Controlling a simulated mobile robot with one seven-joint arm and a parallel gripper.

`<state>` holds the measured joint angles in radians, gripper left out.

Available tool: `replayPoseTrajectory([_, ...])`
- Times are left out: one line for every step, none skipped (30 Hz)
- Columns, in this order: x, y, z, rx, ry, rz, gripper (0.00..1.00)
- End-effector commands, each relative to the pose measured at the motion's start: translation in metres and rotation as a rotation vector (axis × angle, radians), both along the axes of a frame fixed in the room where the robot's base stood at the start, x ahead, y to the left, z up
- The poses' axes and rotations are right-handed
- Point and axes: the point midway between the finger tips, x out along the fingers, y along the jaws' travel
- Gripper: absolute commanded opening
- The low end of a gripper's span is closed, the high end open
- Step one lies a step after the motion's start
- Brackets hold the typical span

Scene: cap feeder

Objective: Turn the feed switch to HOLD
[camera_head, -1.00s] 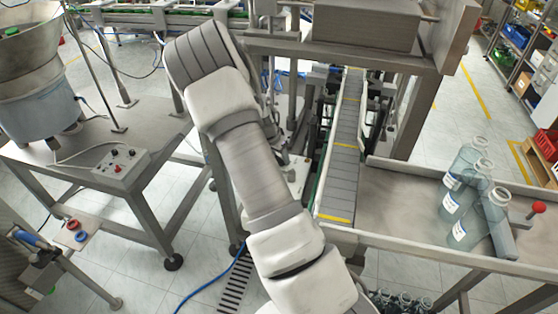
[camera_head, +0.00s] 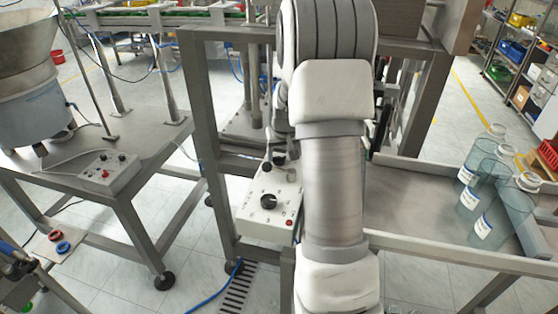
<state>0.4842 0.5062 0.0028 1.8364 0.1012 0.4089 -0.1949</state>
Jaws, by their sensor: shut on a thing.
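A light control box (camera_head: 262,222) stands on the frame left of my arm. It carries a large black rotary knob (camera_head: 268,201) and a red button; its markings are too small to read. My gripper (camera_head: 276,157) shows partly at the box's far end, behind the knob, with my arm hiding much of it. It looks shut on a small dark part (camera_head: 266,166) there; I cannot tell what that is. A second control box (camera_head: 108,173) with red and dark controls sits on the left table, clear of my gripper. I cannot tell which control is the feed switch.
A feeder bowl (camera_head: 25,85) stands on the left table (camera_head: 150,150). A metal frame post (camera_head: 205,130) rises left of the control box. Several clear bottles (camera_head: 485,195) stand on the right tray (camera_head: 415,215). A blue hose lies on the floor.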

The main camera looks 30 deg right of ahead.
Motion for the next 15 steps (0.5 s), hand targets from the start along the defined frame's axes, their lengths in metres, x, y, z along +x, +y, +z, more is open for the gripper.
replayPoseTrajectory([-0.0004,-0.0013,-0.0014,0.001,0.0,0.013,0.0])
replayPoseTrajectory([-0.0004,-0.0012,-0.0012,0.001,-0.001,0.022,0.0])
replayPoseTrajectory([-0.0004,-0.0011,-0.0009,0.001,0.0,0.034,0.0])
replayPoseTrajectory([-0.0003,-0.0011,-0.0007,0.001,0.0,0.04,0.0])
replayPoseTrajectory([-0.0003,-0.0011,-0.0006,0.0,0.0,0.047,0.0])
replayPoseTrajectory([-0.0002,-0.001,-0.0004,0.001,0.0,0.053,0.0])
replayPoseTrajectory([-0.0002,-0.001,-0.0002,0.001,0.0,0.058,0.0])
replayPoseTrajectory([-0.0002,-0.0009,-0.0001,0.001,0.0,0.061,0.0])
replayPoseTrajectory([-0.0001,-0.0008,0.0001,0.0,0.0,0.064,0.0])
replayPoseTrajectory([-0.0002,-0.0008,0.0002,0.001,0.0,0.066,0.0])
replayPoseTrajectory([-0.0002,-0.0007,0.0003,0.0,0.0,0.067,0.0])
replayPoseTrajectory([-0.0002,-0.0006,0.0004,0.001,0.0,0.069,0.0])
replayPoseTrajectory([-0.0002,-0.0006,0.0004,0.0,0.0,0.069,0.0])
replayPoseTrajectory([-0.0002,-0.0005,0.0004,0.001,0.001,0.069,0.0])
replayPoseTrajectory([-0.0002,-0.0005,0.0004,0.0,0.001,0.07,0.0])
